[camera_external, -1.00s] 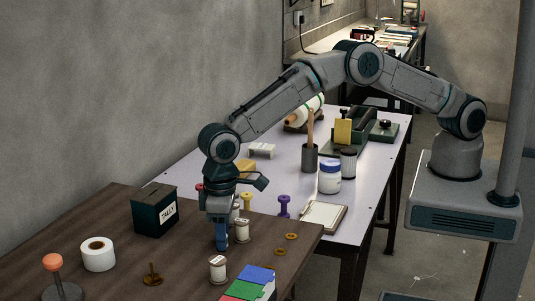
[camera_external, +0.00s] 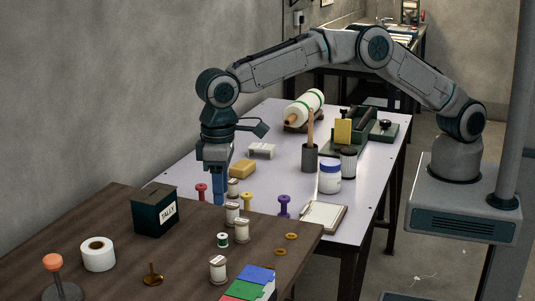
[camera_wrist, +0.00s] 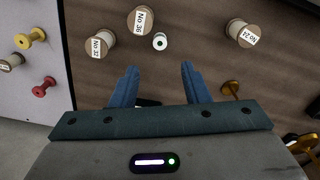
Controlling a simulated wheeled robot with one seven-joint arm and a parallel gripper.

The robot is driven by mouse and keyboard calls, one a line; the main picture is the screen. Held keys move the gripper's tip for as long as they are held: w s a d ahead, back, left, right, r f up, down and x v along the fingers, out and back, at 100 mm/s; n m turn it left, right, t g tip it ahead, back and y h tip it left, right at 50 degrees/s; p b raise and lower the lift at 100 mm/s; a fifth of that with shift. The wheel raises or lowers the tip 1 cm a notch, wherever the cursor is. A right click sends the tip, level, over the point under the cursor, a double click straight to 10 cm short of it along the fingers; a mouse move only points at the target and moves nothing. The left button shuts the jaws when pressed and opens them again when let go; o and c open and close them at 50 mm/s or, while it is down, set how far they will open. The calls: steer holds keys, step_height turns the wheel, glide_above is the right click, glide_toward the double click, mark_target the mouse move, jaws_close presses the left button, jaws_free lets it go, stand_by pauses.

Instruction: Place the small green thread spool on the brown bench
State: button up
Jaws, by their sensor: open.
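The small green thread spool (camera_external: 223,240) stands upright on the brown bench (camera_external: 120,215), just in front of the larger cream spools. In the wrist view the small spool (camera_wrist: 160,41) shows from above, with its white top and dark hole. My gripper (camera_external: 219,200) is raised above the bench, its blue fingers pointing down. In the wrist view the fingers of my gripper (camera_wrist: 157,75) are spread apart with nothing between them. The small spool lies beyond the fingertips, apart from them.
Labelled cream spools (camera_external: 242,231) stand close to the small spool; another (camera_external: 217,269) is nearer the front. A TALLY box (camera_external: 154,211), white roll (camera_external: 98,254) and brass piece (camera_external: 152,274) are also on the bench. The pale table (camera_external: 275,175) behind carries yellow, red and purple spools.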

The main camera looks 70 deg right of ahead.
steer(key=w+d+r, duration=0.2)
steer(key=d+r, duration=0.8)
steer(key=d, duration=0.5)
steer(key=s+d+r+m+t, duration=0.1)
steer(key=s+d+r, duration=0.2)
steer(key=d, duration=0.4)
steer(key=s+d+r+m+t, duration=0.1)
steer(key=s+d+r, duration=0.1)
steer(key=d, duration=0.6)
steer(key=s+d+f, duration=0.2)
steer(key=s+d, duration=0.7)
steer(key=s, duration=0.1)
steer(key=s+d+f+m+t, duration=0.1)
steer(key=s+d+f, duration=0.1)
steer(key=s+d, duration=0.7)
steer(key=shift+s+f+m, duration=0.15)
steer(key=shift+s+m, duration=0.15)
steer(key=shift+s, duration=0.65)
